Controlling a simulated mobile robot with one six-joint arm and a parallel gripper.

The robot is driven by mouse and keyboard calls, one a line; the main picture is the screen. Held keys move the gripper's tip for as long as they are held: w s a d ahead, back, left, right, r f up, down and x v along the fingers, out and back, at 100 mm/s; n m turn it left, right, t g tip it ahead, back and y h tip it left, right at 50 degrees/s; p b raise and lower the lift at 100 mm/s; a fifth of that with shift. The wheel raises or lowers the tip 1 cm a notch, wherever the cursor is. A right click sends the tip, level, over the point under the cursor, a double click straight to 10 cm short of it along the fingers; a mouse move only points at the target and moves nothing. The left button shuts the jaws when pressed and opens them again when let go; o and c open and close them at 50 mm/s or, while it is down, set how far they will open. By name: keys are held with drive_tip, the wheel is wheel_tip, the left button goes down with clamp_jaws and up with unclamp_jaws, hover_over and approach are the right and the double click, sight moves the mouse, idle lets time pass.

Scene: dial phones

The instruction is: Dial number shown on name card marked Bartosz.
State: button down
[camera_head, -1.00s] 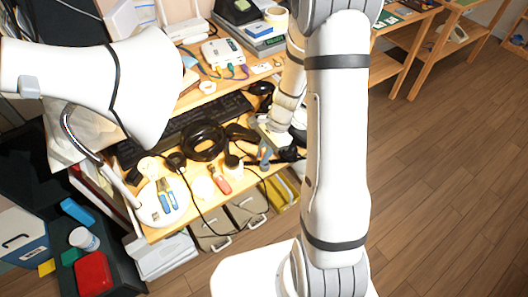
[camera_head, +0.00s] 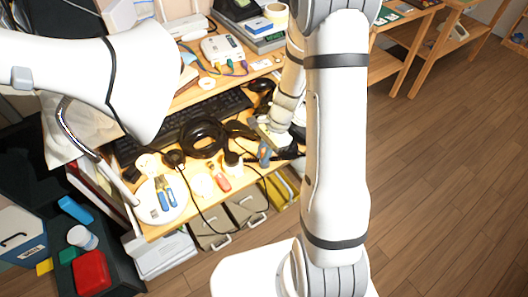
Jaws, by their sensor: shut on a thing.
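My gripper (camera_head: 268,133) is low over the right part of the desk, partly hidden behind my own large white arm link. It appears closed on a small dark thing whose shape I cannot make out. A blue-grey piece (camera_head: 264,154) shows just below it, and I cannot tell whether it is held. No name card marked Bartosz can be read in this view. No dial phone can be told for certain among the dark items around the gripper.
The desk holds a black keyboard (camera_head: 208,112), a coiled black cable (camera_head: 203,137), a red-handled tool (camera_head: 218,178) and blue-handled pliers (camera_head: 166,192) on a white lamp base (camera_head: 150,211). A white router (camera_head: 222,48) stands on the shelf behind. Open wooden floor lies to the right.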

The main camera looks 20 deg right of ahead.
drive_tip(key=shift+f, duration=0.4)
drive_tip(key=c, duration=1.3)
unclamp_jaws()
drive_tip(key=shift+c, duration=0.2)
drive_tip(key=s+v, duration=0.1)
drive_tip(key=v, duration=0.6)
drive_tip(key=shift+w+r+p, duration=0.4)
drive_tip(key=shift+w, duration=0.15)
drive_tip(key=shift+d, duration=0.1)
